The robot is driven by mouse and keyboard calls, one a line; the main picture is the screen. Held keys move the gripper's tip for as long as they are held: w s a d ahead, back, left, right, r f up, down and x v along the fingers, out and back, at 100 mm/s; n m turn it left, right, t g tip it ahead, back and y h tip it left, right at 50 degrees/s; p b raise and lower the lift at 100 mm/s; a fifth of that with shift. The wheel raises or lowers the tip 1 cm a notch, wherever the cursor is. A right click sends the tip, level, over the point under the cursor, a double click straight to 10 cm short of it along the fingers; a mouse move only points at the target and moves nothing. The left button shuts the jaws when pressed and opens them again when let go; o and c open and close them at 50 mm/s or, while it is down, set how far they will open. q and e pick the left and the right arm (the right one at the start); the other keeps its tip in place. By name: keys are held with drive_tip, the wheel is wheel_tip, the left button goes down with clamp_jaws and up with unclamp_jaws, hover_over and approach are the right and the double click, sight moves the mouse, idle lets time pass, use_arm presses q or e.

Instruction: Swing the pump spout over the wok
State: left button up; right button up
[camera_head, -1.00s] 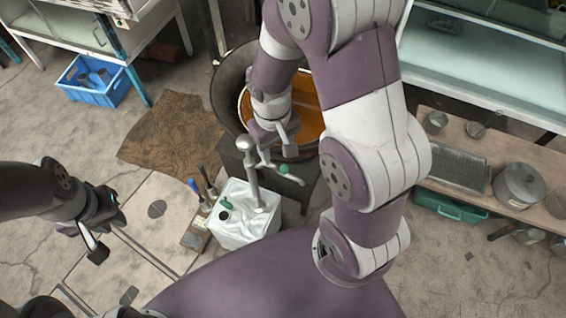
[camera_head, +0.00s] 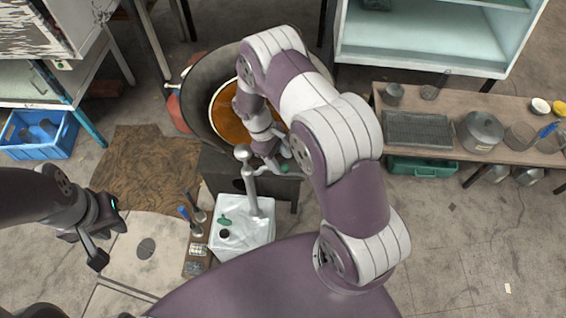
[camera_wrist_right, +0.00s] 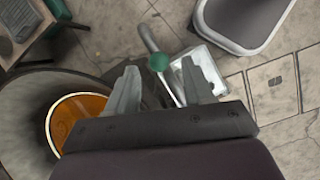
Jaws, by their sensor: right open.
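The pump (camera_head: 252,191) stands upright on a white canister (camera_head: 240,238). Its thin spout points right in the head view and ends at a green tip (camera_head: 285,168). The wok (camera_head: 196,92), holding a round pan of orange liquid (camera_head: 230,127), stands behind the pump. My right gripper (camera_head: 281,156) is close to the spout's end. In the right wrist view the open fingers of my right gripper (camera_wrist_right: 162,90) lie to either side of the green tip (camera_wrist_right: 158,62); contact is unclear. My left gripper (camera_head: 92,242) is at the left, away from the pump; its jaw gap is unclear.
A dark stove block (camera_head: 222,170) is under the wok. Brushes (camera_head: 196,212) stand left of the canister. A low bench (camera_head: 455,104) at right carries pots and a rack. A blue crate (camera_head: 40,140) is at far left. The floor at lower right is clear.

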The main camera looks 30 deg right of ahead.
drive_tip(key=shift+x, duration=1.45)
drive_tip(key=shift+r, duration=0.1)
drive_tip(key=shift+c, duration=1)
clamp_jaws()
use_arm(q)
drive_tip(key=shift+d+r, duration=0.1)
drive_tip(key=shift+r, duration=0.05)
drive_tip(key=shift+s, duration=0.1)
use_arm(e)
drive_tip(key=shift+d, duration=0.1)
